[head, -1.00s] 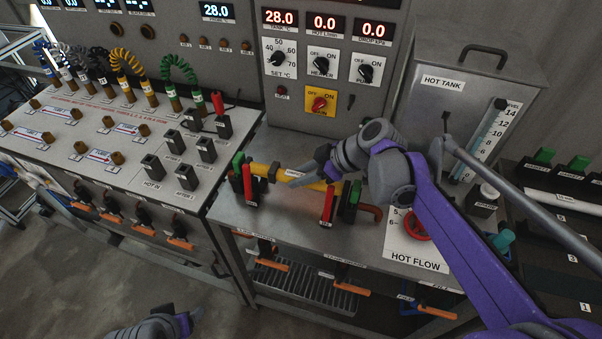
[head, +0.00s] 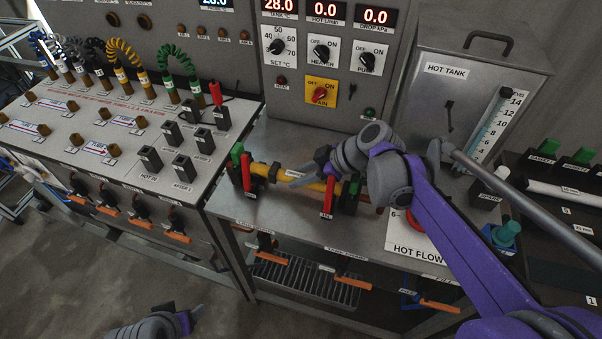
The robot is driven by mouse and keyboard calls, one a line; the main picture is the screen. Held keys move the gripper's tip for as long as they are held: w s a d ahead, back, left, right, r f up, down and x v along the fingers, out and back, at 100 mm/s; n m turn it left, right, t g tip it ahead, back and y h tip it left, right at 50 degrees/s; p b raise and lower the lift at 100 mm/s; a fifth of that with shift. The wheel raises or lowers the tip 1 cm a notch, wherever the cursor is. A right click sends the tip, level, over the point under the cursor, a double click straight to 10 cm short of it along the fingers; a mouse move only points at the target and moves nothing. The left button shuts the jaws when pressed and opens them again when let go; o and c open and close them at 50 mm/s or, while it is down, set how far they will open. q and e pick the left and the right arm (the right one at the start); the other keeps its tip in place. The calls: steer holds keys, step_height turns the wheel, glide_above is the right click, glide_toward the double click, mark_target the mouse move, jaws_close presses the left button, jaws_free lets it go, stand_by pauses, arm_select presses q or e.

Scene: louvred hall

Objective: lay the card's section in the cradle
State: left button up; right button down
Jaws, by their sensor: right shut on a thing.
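The yellow pipe section (head: 288,174) lies lengthwise between the two end supports of the cradle on the steel bench. The cradle's left support (head: 237,165) has a green part and a red lever; a second red lever (head: 327,197) stands at the right support. My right gripper (head: 303,181) reaches in from the right and is shut on the yellow section near its middle. The gripper and wrist hide part of the section and the right support, so I cannot tell whether the section is fully seated. My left gripper (head: 194,318) is low at the bottom edge, away from the bench.
A hot tank (head: 465,110) with a level gauge stands behind on the right. A rack (head: 540,236) with a pale tube (head: 562,192) is at far right. The left bench (head: 75,120) carries coiled hoses and black sockets. Bare bench top (head: 285,215) lies in front of the cradle.

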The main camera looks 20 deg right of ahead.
steer(key=shift+f, duration=0.3)
steer(key=shift+c, duration=2.2)
jaws_free()
steer(key=r+p, duration=0.1)
steer(key=r, duration=0.1)
steer(key=s+d+r+p, duration=0.1)
steer(key=r+p, duration=0.1)
steer(key=d+r+p, duration=0.1)
steer(key=r+p, duration=0.1)
steer(key=shift+s+d+r, duration=0.15)
steer(key=shift+s+r, duration=0.1)
steer(key=shift+r, duration=0.1)
steer(key=shift+f, duration=0.1)
steer(key=v, duration=1)
steer(key=shift+s+d+r+p, duration=0.2)
steer(key=shift+d+r+p, duration=0.05)
steer(key=shift+d+p, duration=0.1)
